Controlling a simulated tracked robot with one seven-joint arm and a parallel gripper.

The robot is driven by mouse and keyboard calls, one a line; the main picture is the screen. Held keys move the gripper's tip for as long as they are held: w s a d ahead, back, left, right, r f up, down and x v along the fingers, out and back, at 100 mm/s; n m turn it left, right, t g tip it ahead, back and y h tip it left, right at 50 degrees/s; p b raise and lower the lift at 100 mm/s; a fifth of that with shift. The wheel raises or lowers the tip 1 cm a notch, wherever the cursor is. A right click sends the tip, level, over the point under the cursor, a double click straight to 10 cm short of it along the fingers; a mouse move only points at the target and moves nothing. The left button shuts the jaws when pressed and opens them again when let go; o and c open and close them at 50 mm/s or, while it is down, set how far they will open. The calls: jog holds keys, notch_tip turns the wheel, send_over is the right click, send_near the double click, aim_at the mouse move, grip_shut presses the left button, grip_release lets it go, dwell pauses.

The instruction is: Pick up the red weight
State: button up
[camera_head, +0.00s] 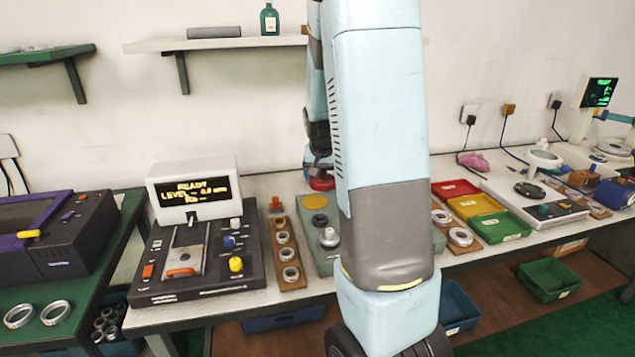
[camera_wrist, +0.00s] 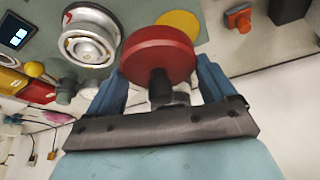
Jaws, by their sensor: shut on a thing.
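The red weight (camera_wrist: 158,52) is a thick round disc with a dark stem, seen close up in the wrist view. My gripper (camera_wrist: 162,84) is shut on it, with a blue finger on each side. In the head view the red weight (camera_head: 320,184) shows at the end of my arm, partly hidden behind it, near the back of a green plate (camera_head: 325,262). I cannot tell whether it touches the surface below.
A yellow disc (camera_head: 314,202) and grey round parts sit on the green plate. A wooden rack of rings (camera_head: 278,225) and a console with a lit display (camera_head: 195,190) stand left. Red, yellow and green trays (camera_head: 497,226) are right. My arm hides the middle.

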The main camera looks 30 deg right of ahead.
jog(key=s+r, duration=0.4)
jog(key=s, duration=0.4)
notch_tip(320, 180, up, 6)
jog(key=shift+a+r, duration=0.25)
jog(key=shift+a, duration=0.15)
dwell(0.8)
jog(key=shift+w+f, duration=0.1)
jog(key=shift+w, duration=0.05)
